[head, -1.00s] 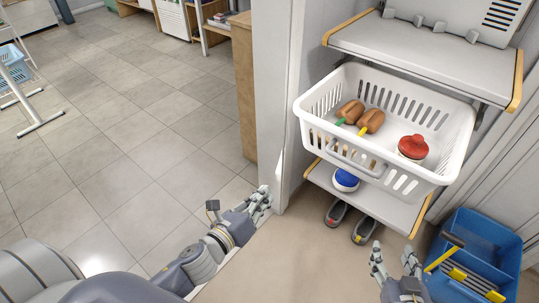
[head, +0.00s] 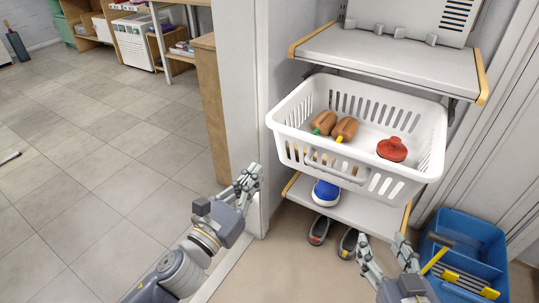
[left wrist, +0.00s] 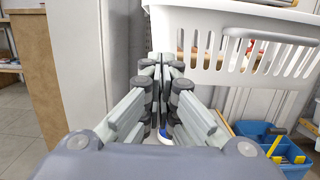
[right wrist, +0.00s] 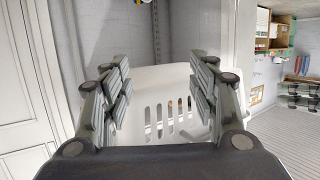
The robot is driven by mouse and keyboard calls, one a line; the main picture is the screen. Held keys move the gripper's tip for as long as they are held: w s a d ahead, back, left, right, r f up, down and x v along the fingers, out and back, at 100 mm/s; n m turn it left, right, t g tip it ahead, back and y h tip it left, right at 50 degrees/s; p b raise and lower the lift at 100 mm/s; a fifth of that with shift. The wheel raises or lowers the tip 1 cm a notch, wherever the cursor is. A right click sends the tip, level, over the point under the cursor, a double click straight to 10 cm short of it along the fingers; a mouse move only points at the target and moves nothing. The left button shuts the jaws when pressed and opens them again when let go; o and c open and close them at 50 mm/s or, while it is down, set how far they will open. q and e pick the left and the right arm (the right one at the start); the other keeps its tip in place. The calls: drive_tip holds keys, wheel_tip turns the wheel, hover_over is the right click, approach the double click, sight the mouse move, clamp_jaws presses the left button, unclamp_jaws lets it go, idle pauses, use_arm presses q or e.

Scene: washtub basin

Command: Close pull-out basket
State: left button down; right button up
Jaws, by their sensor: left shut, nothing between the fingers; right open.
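The white pull-out basket (head: 420,170) stands out from the shelf unit between an upper and a lower shelf, with a grey handle (head: 335,172) on its front. It holds two brown items (head: 334,124) and a red-lidded item (head: 392,149). My left gripper (head: 250,178) is shut and empty, left of the basket's front and apart from it. In the left wrist view its fingers (left wrist: 163,62) point towards the space beside the basket (left wrist: 215,22). My right gripper (head: 383,244) is open and empty, below and in front of the basket. The right wrist view shows the basket (right wrist: 160,85) beyond its fingers.
The upper shelf (head: 390,52) is above the basket and the lower shelf (head: 350,210) below, with a blue and white item (head: 326,192) on it. Shoes (head: 319,231) lie on the floor. A blue caddy (head: 470,242) stands at right. A white wall edge (head: 242,90) is at left.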

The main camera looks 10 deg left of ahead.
sight(276, 148)
use_arm(q)
drive_tip(key=x, duration=0.6)
drive_tip(key=shift+b+x, duration=0.35)
drive_tip(key=shift+x, duration=0.4)
use_arm(e)
drive_tip(key=shift+w+a+r+t+y, duration=0.15)
drive_tip(key=shift+r+t, duration=0.1)
drive_tip(key=shift+r, duration=0.2)
drive_tip(key=shift+w+a+r+t+y, duration=0.15)
drive_tip(key=shift+r+t, duration=0.15)
drive_tip(key=shift+r, duration=0.2)
drive_tip(key=shift+w+r+t, duration=0.15)
drive_tip(key=shift+r+t, duration=0.1)
drive_tip(key=shift+r, duration=0.2)
